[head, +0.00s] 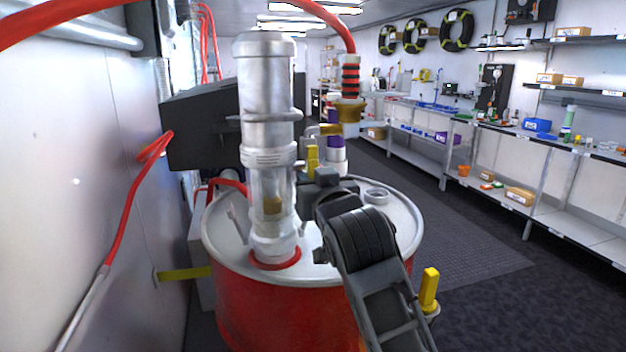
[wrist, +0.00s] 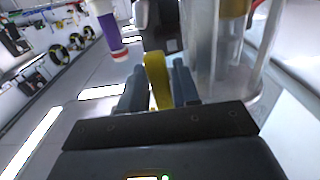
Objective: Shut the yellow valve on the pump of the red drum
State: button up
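The red drum (head: 285,318) stands in front of me with a pale metal lid. The pump (head: 268,100) rises from its lid as a silver and clear upright cylinder. The yellow valve (head: 312,158) shows as a short upright handle just right of the pump. My gripper (head: 314,180) is at this handle, above the lid. In the wrist view the yellow handle (wrist: 158,80) stands between the two fingers of my gripper (wrist: 160,88), which close in on both its sides with no clear gap. The handle's lower part is hidden by my gripper.
A brass fitting (head: 350,113) with a red hose stands behind, right of the pump. Another yellow handle (head: 429,288) is at the drum's lower right. A red hose (head: 128,210) hangs along the left wall. Shelves (head: 535,150) line the right; the floor between is clear.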

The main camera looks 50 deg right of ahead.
jog(key=shift+c, duration=0.5)
grip_shut()
